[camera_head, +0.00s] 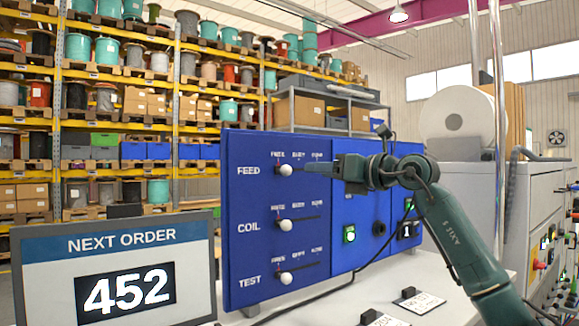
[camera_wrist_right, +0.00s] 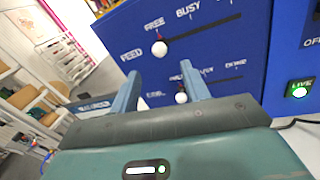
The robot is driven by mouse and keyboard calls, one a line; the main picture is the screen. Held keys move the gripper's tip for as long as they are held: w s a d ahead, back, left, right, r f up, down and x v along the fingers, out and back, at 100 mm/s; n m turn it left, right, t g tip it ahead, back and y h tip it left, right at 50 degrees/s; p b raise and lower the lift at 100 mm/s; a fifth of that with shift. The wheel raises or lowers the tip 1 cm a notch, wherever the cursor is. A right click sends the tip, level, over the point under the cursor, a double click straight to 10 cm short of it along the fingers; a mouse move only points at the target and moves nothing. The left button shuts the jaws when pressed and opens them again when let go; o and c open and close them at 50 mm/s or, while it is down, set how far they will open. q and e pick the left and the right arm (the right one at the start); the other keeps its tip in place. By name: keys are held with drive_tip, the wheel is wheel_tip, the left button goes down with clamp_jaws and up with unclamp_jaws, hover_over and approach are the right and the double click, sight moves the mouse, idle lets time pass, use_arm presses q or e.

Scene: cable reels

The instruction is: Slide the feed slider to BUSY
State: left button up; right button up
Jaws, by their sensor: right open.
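The blue panel (camera_head: 262,190) carries three horizontal slots labelled FEED, COIL and TEST. The white round feed slider knob (camera_head: 282,170) sits at the left end of the top slot, under FREE. BUSY is marked to its right, near the slot's middle. In the right wrist view the feed knob (camera_wrist_right: 159,48) is also at the FREE end. My right gripper (camera_head: 308,168) is open, with its blue fingers pointing at the panel near the feed slot. In the wrist view the fingertips (camera_wrist_right: 160,69) are spread below the knob, with nothing between them. My left gripper is not in view.
The COIL knob (camera_head: 284,226) and TEST knob (camera_head: 286,278) sit at the left of their slots below. A lit green button (camera_head: 349,234) is right of the slots. A NEXT ORDER screen (camera_head: 124,268) showing 452 stands at front left.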

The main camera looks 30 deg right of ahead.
sight(291, 170)
drive_tip(key=p+x, duration=0.2)
drive_tip(key=x, duration=0.6)
drive_tip(key=shift+w+a, duration=0.1)
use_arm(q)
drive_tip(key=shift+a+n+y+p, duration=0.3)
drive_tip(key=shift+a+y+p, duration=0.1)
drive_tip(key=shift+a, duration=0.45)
use_arm(e)
drive_tip(key=shift+w+a+f, duration=0.1)
drive_tip(key=shift+w+a, duration=0.05)
drive_tip(key=shift+w, duration=0.45)
drive_tip(key=shift+c, duration=0.4)
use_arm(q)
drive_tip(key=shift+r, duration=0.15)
use_arm(e)
clamp_jaws()
